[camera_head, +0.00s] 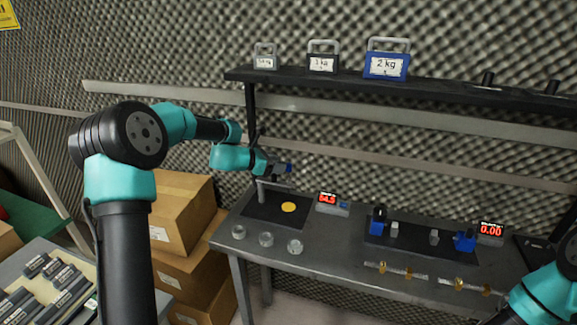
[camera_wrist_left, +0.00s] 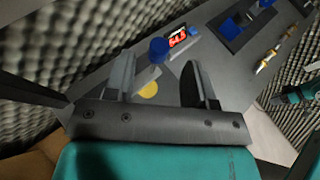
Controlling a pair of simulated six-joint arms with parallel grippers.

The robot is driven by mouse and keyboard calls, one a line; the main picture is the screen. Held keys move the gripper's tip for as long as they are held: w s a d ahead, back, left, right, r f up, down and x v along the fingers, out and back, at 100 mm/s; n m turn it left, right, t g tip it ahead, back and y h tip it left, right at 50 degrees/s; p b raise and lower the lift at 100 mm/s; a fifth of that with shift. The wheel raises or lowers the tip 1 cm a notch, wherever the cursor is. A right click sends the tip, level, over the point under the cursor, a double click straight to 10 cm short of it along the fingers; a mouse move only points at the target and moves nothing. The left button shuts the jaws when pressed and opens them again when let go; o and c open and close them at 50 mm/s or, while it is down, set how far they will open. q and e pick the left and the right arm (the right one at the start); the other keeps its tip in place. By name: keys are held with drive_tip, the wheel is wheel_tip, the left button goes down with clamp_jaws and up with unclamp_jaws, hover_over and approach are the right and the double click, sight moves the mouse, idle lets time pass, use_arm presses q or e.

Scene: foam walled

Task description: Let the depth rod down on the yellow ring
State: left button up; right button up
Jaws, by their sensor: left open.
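The yellow ring (camera_head: 289,207) lies flat on a dark mat at the left end of the bench; it also shows in the left wrist view (camera_wrist_left: 149,90). A blue knob (camera_head: 289,168), apparently the top of the depth rod, is above it by my left gripper (camera_head: 280,168). In the left wrist view the blue knob (camera_wrist_left: 158,48) appears between the two fingers, with a gap to the right one. My left gripper (camera_wrist_left: 160,80) is open. The rod's lower end is hard to make out. My right gripper is not seen; only part of that arm shows at bottom right.
A red-digit display (camera_head: 328,199) stands right of the mat. Blue clamps (camera_head: 378,220) and a second display (camera_head: 490,231) are further right. A shelf (camera_head: 460,90) with weights (camera_head: 386,64) hangs above; boxes (camera_head: 180,210) stand left.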

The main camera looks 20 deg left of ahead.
sight(289, 165)
use_arm(q)
drive_tip(key=x, duration=0.5)
drive_tip(key=shift+w, duration=0.1)
drive_tip(key=shift+c, duration=0.5)
drive_tip(key=c, duration=0.6)
drive_tip(key=shift+f, duration=1.45)
drive_tip(key=shift+c, duration=0.2)
drive_tip(key=o, duration=0.7)
drive_tip(key=shift+o, duration=0.2)
